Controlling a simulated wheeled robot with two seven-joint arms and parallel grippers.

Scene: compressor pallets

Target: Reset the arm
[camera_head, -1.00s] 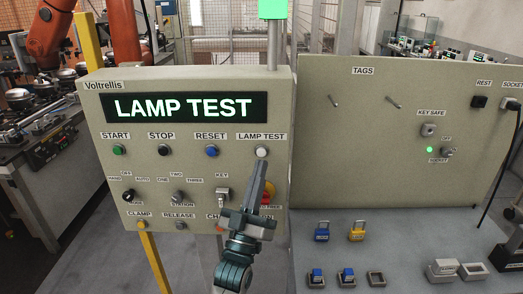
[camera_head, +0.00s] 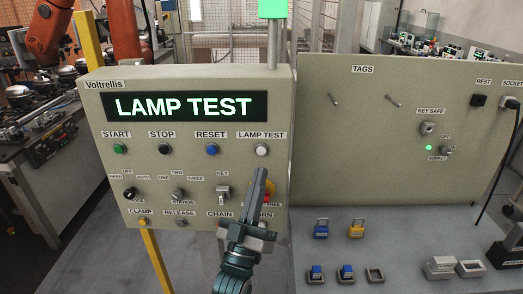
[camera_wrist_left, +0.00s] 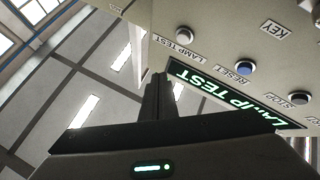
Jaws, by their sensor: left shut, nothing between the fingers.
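My left gripper (camera_head: 259,178) is shut and empty in front of the control panel (camera_head: 105,110). Its tip is a little below the white LAMP TEST button (camera_head: 262,150) and apart from it. The gripper covers part of a red and yellow control (camera_head: 267,197) at the panel's lower right. The panel's display (camera_head: 183,107) reads LAMP TEST in lit letters. In the left wrist view the shut fingers (camera_wrist_left: 158,80) point up past the panel, with the LAMP TEST button (camera_wrist_left: 184,35) beside them. My right gripper is in neither view.
The green START (camera_head: 119,149), black STOP (camera_head: 163,150) and blue RESET (camera_head: 212,150) buttons line the panel. A tag board (camera_head: 370,130) stands to the right. A blue padlock (camera_head: 321,229) and a yellow padlock (camera_head: 356,229) are on the shelf below. A yellow post (camera_head: 90,35) stands at left.

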